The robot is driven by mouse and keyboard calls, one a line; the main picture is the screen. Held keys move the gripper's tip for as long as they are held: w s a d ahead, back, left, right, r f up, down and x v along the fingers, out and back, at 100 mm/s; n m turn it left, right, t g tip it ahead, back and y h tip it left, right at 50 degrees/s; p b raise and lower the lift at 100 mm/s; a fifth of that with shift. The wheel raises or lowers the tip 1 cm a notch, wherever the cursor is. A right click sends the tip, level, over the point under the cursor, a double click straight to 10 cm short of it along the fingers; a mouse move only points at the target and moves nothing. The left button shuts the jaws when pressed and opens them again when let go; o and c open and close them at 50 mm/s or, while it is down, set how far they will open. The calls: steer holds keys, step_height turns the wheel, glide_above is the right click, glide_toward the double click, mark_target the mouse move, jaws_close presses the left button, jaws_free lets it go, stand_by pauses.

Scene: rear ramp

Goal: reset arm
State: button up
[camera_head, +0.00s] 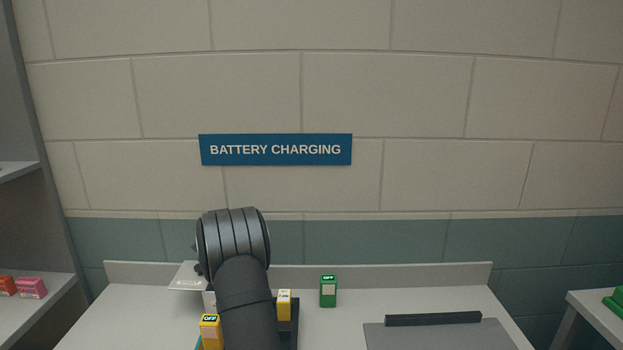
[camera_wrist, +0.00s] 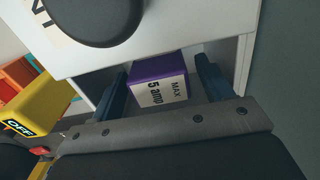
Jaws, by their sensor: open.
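My gripper (camera_wrist: 161,68) shows in the wrist view with its two dark blue fingers spread apart. A purple block (camera_wrist: 160,67) with a white label reading "5 amp MAX" shows between the fingers, with gaps on both sides; its distance from them is hard to tell. In the head view my dark arm rises over the white worktop (camera_head: 335,325) and my gripper is hidden.
Near my arm are a yellow "OFF" block (camera_head: 210,330), another yellow block (camera_head: 284,303) and a green block (camera_head: 328,291). A black bar (camera_head: 433,319) lies on a grey panel (camera_head: 440,337) at right. Shelves flank the worktop. A wall stands behind.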

step_height(320, 180, up, 9)
steer(key=shift+f, duration=0.1)
steer(key=shift+s+d+r, duration=0.25)
steer(key=shift+s+r, duration=0.15)
steer(key=shift+s, duration=0.25)
steer(key=shift+s+d+r, duration=0.25)
steer(key=shift+s+r, duration=0.15)
steer(key=shift+s, duration=0.2)
steer(key=s+d, duration=0.4)
steer(key=s, duration=0.7)
steer(key=s+d, duration=0.5)
steer(key=s, duration=0.7)
steer(key=a+f, duration=0.3)
steer(key=a, duration=0.4)
steer(key=shift+a+f, duration=0.15)
steer(key=shift+f, duration=0.15)
steer(key=shift+w, duration=0.1)
